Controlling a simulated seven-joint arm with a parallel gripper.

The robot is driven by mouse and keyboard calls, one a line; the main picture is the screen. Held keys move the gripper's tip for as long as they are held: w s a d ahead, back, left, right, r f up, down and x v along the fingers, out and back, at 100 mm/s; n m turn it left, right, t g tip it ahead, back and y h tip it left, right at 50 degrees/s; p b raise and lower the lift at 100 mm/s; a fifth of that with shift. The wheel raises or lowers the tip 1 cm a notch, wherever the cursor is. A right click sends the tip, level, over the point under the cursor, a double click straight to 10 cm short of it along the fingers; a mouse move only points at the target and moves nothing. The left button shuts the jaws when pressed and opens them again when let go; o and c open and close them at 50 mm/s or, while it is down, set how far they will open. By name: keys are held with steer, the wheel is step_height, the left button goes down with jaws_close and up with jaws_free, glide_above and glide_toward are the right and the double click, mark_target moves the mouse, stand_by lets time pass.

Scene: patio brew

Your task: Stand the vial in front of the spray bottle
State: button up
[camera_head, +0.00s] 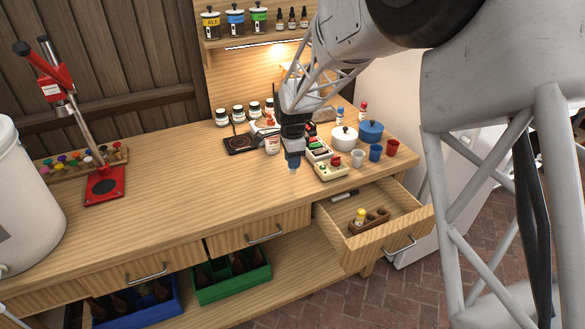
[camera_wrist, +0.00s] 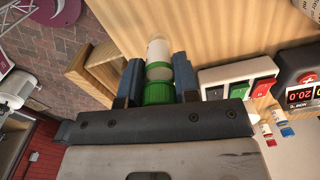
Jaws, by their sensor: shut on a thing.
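My gripper (camera_head: 292,160) is shut on a vial and holds it above the worktop, near its front edge. In the wrist view the vial (camera_wrist: 157,50), with a pale body and a green cap, sits between the two blue fingers of my gripper (camera_wrist: 158,76). In the head view only the vial's pale lower end (camera_head: 293,170) shows below the fingers. A white container with a reddish label (camera_head: 272,146) stands just left of my gripper. It may be the spray bottle, but my arm covers part of that area and I cannot tell.
An open drawer (camera_head: 408,214) at right holds a wooden rack (camera_head: 372,222) with a yellow-capped vial (camera_head: 360,215).

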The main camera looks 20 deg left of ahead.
steer(key=shift+f, duration=1.8)
steer(key=shift+f, duration=0.1)
steer(key=o, duration=0.9)
step_height(320, 180, up, 12)
steer(key=shift+r, duration=0.15)
steer(key=shift+d, duration=0.15)
